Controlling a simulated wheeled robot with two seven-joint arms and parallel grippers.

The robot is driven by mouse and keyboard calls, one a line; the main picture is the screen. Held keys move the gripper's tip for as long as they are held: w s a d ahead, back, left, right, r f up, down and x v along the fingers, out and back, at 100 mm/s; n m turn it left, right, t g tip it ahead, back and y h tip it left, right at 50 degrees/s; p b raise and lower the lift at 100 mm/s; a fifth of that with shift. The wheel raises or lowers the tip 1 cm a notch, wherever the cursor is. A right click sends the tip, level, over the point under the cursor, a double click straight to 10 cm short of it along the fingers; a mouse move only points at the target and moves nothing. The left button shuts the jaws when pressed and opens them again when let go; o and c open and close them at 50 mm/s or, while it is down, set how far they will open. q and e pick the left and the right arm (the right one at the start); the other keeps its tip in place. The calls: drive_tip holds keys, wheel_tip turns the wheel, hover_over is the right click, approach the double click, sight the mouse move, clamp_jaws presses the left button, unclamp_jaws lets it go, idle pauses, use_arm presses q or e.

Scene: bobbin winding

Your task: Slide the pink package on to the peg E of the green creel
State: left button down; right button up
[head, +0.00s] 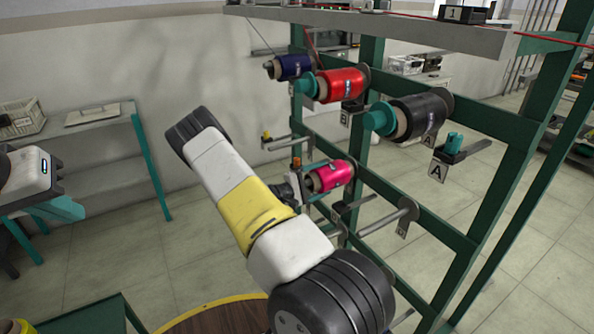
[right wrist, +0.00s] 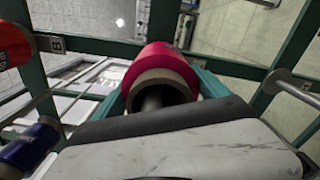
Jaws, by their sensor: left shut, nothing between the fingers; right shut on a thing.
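The pink package (head: 335,176) is level beside the lower part of the green creel (head: 458,248). My right gripper (head: 306,186) is shut on it. In the right wrist view, the teal fingers (right wrist: 162,92) flank the pink package (right wrist: 165,56), and its brown core faces the camera. A dark shape shows inside the core; I cannot tell whether it is a peg. Peg E's letter is not readable, and its peg cannot be made out. My left gripper (head: 60,211) is shut and empty at the far left, away from the creel.
Red (head: 341,84), black (head: 420,118) and navy (head: 292,67) packages hang on upper pegs. A bare peg (head: 385,220) with a disc end is right of the pink package. A shelf (head: 400,28) overhangs the creel. A side table (head: 95,123) stands left.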

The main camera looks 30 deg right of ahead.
drive_tip(key=shift+f, duration=0.45)
idle(0.5)
drive_tip(key=o, duration=1.6)
drive_tip(key=shift+c, duration=0.2)
drive_tip(key=shift+a, duration=0.1)
drive_tip(key=a, duration=0.7)
drive_tip(key=shift+s+a, duration=0.3)
